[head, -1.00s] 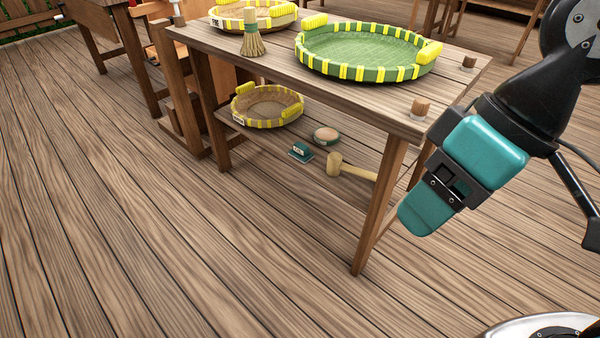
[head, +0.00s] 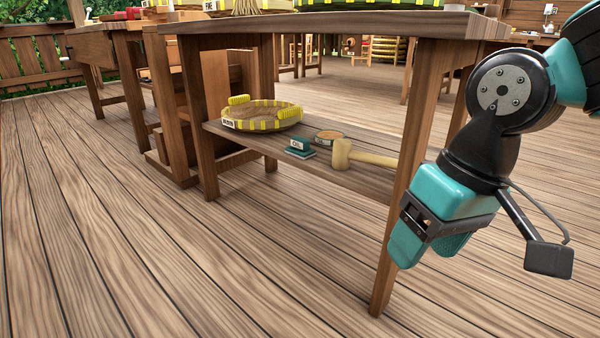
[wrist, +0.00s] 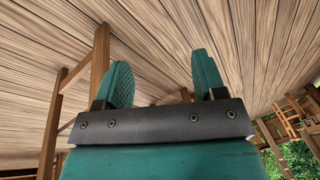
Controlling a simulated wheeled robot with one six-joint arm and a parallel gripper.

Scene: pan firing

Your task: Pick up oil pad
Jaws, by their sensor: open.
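The oil pad (head: 299,147) is a small dark teal block with a white label on top. It lies on the low shelf (head: 345,180) of the wooden table, between a sieve tray and a mallet. My gripper (head: 428,250) hangs in front of the table's right front leg, pointing down, to the right of the pad and apart from it. In the wrist view its two teal fingers (wrist: 162,72) are spread with nothing between them. The pad does not show in the wrist view.
The plank floor (head: 190,270) in front is clear.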

